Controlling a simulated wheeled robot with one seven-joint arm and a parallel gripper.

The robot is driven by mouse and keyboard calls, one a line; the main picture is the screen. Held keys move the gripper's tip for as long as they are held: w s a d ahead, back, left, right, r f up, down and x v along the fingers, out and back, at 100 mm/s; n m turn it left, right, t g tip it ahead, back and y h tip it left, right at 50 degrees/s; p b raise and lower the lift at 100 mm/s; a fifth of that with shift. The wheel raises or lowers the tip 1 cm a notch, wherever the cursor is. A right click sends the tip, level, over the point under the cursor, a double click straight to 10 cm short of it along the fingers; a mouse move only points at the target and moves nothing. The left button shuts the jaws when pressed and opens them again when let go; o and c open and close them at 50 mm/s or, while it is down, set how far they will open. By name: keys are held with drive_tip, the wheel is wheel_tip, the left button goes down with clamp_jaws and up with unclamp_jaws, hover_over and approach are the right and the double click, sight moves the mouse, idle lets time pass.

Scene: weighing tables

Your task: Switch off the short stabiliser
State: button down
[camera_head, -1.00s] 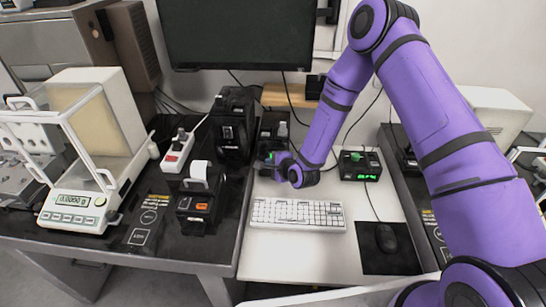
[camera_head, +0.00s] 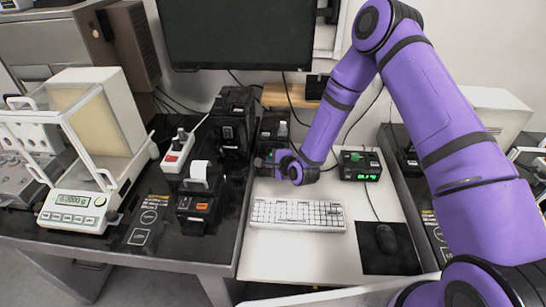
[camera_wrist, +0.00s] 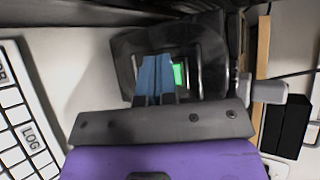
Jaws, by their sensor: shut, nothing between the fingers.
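My gripper (camera_wrist: 155,75) is shut and empty, its two blue fingers together. In the wrist view the fingertips point at the dark front of a low black box (camera_wrist: 125,60), which looks like the short stabiliser. A lit green patch (camera_wrist: 180,75) shows on it just right of the fingers. Whether the fingertips touch the box is unclear. In the head view my gripper (camera_head: 266,163) is beside the right edge of the dark table, and my wrist and gripper hide most of that box. A taller black unit (camera_head: 232,120) stands to its left.
A white keyboard (camera_head: 297,214) lies in front of my gripper. A black box with a green display (camera_head: 360,166) stands to the right, a mouse (camera_head: 386,238) nearer. A small printer (camera_head: 200,205), a power strip (camera_head: 178,152) and a balance (camera_head: 75,208) are left. A monitor (camera_head: 238,35) is behind.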

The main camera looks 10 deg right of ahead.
drive_tip(key=shift+s, duration=0.15)
drive_tip(key=shift+s+a, duration=0.1)
drive_tip(key=shift+s, duration=0.25)
idle(0.3)
drive_tip(key=s+a, duration=0.1)
drive_tip(key=s, duration=0.5)
idle(0.4)
